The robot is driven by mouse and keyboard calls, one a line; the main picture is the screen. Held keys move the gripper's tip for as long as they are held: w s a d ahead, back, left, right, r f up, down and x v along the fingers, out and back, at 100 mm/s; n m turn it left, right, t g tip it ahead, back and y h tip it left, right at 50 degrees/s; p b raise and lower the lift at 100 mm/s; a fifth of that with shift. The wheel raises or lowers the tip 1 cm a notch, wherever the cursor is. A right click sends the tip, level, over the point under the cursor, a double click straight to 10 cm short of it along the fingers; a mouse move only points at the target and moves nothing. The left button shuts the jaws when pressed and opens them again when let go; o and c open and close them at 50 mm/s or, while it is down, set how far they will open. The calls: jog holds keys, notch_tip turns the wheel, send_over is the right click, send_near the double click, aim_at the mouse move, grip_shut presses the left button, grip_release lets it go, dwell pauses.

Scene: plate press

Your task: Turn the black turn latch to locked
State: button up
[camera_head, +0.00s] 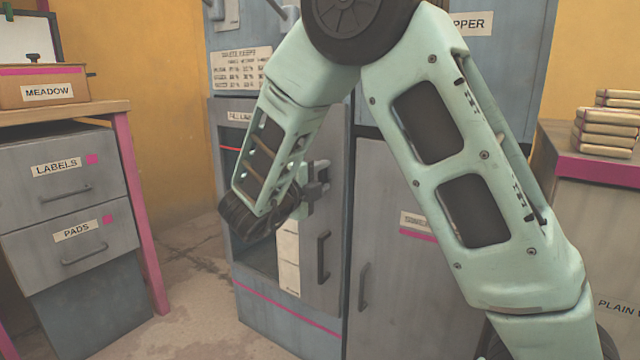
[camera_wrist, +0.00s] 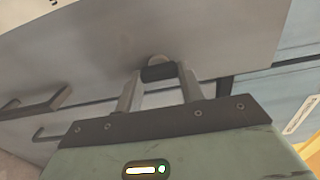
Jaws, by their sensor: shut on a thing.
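The black turn latch (camera_wrist: 158,73) shows in the wrist view between my two fingertips, with a pale round part just behind it. My gripper (camera_wrist: 159,82) is shut on the latch, one finger on each side. In the head view my gripper (camera_head: 317,186) reaches the right edge of the grey cabinet door (camera_head: 327,215), at the upper part of that door. My arm and fingers cover most of the latch there, so its exact angle is hard to tell.
A dark handle (camera_head: 323,257) is on the door below my gripper, and another handle (camera_head: 363,287) is on the grey door to its right. A drawer desk (camera_head: 65,190) stands left, and a counter with stacked plates or books (camera_head: 604,127) stands right. Floor is clear between desk and cabinet.

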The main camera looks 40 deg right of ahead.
dwell(0.4)
jog(key=o, duration=1)
jog(key=p+v, duration=0.5)
jog(key=v, duration=1.2)
jog(key=shift+a, duration=0.2)
